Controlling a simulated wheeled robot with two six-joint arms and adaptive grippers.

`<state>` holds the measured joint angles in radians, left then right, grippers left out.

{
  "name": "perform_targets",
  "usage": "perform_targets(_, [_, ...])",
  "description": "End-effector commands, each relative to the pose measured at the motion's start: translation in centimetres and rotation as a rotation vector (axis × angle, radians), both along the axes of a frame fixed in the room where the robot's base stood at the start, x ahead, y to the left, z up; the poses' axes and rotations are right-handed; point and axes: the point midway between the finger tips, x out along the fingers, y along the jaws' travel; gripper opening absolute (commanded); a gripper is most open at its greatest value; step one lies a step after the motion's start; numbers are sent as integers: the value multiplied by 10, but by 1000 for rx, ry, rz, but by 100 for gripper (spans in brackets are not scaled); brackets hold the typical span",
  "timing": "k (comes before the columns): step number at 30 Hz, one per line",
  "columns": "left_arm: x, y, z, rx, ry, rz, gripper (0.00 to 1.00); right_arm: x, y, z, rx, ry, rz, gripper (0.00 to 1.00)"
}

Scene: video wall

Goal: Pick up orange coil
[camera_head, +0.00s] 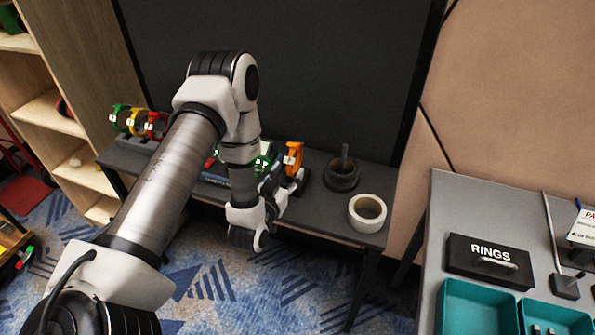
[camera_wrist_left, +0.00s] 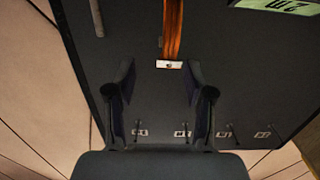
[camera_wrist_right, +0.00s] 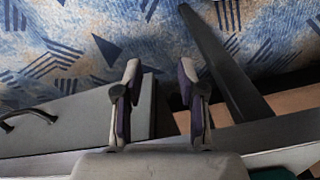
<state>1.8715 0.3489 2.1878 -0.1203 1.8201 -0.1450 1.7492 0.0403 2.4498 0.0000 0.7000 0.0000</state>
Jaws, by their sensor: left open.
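The orange coil (camera_head: 294,157) stands on the dark shelf below the black screen, with a small white tag on it. In the left wrist view, the coil (camera_wrist_left: 173,32) is an upright orange strip ahead of the fingers, its white tag near the fingertips' level. My left gripper (camera_head: 292,185) is close to the coil in the head view. In its wrist view, the left gripper (camera_wrist_left: 158,78) is open, with nothing clearly between its fingers. My right gripper (camera_wrist_right: 160,76) is open and empty, above a grey table edge and carpet; it is outside the head view.
A dark roll (camera_head: 341,173) and a white roll (camera_head: 367,212) stand right of the coil. Red, yellow and green coils (camera_head: 135,122) sit at the shelf's left end. A green-lit display (camera_wrist_left: 292,6) is near the coil. A RINGS box (camera_head: 489,260) and teal bins (camera_head: 478,306) occupy the right table.

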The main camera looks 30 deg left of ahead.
Motion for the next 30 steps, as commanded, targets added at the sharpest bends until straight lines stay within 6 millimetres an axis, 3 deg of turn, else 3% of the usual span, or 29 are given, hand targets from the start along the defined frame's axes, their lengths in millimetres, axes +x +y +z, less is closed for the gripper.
perform_targets(1, [4,10,2,7,-49,20,53,0,0,-9,0,0,1,40])
perform_targets(3, [12,15,10,12,-77,29,53,0,0,-9,0,0,1,40])
perform_targets(16, [76,26,17,12,-73,27,53,0,0,-14,0,-1,0,40])
perform_targets(23, [81,27,17,11,-70,26,53,0,0,-14,0,-1,0,40])
perform_targets(24, [81,27,18,11,-70,26,50,0,0,-14,0,-1,0,40])
perform_targets(28, [81,27,17,11,-68,26,4,0,0,-14,0,-1,0,40])
perform_targets(30, [81,27,17,11,-68,26,0,0,0,-14,0,-1,0,40])
